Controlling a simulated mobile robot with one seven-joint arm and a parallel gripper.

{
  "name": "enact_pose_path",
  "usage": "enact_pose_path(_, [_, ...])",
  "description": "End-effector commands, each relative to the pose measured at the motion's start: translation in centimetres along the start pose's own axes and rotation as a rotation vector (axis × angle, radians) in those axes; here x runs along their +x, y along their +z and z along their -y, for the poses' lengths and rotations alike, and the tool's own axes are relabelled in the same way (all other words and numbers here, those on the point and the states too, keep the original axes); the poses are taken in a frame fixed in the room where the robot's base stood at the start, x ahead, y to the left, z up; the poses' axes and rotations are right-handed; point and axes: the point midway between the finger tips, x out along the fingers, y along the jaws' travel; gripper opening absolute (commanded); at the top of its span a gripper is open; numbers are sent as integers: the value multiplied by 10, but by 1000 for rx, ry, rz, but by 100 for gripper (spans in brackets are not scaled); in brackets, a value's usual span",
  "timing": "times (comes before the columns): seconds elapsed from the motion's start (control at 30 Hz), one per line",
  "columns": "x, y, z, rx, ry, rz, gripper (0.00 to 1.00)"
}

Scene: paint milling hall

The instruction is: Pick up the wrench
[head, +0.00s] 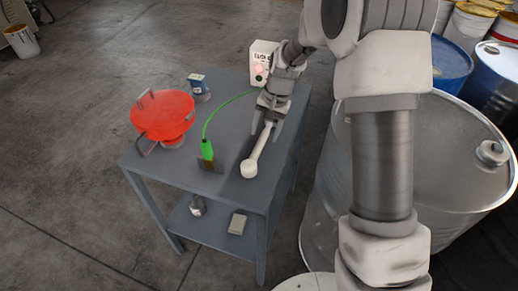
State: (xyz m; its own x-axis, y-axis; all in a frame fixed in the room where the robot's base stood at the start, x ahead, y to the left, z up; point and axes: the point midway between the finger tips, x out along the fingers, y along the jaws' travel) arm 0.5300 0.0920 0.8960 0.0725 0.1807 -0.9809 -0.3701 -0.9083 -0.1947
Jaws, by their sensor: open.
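A pale, long-handled tool (260,146) with a thick round near end lies on the right side of the grey table. It is the only thing in view that could be the wrench, though its shape does not clearly show one. My gripper (267,127) points down over its far end, open, with one finger on each side of the handle. I cannot tell how far above the tabletop the fingertips are. The tool's far end is hidden by the gripper.
The table (229,135) also holds a red round object (162,115), a green corded device (207,150), a small blue item (198,86) and a white box (263,60) with a red light. Small items lie on the lower shelf (222,226). A large metal drum (455,160) stands right.

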Motion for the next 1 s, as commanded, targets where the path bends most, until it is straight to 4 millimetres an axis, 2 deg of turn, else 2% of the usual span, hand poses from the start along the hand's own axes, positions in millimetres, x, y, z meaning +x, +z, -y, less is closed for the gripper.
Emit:
enact_pose_path(0.17, [10,2,1,-1,0,0,66])
enact_pose_path(0.43, [49,7,3,-1,1,1,66])
enact_pose_path(0.7, [54,6,4,-1,-1,-1,66])
enact_pose_path(0.77, [53,6,4,-1,-1,-1,57])
enact_pose_path(1.0, [53,6,4,-1,-1,-1,13])
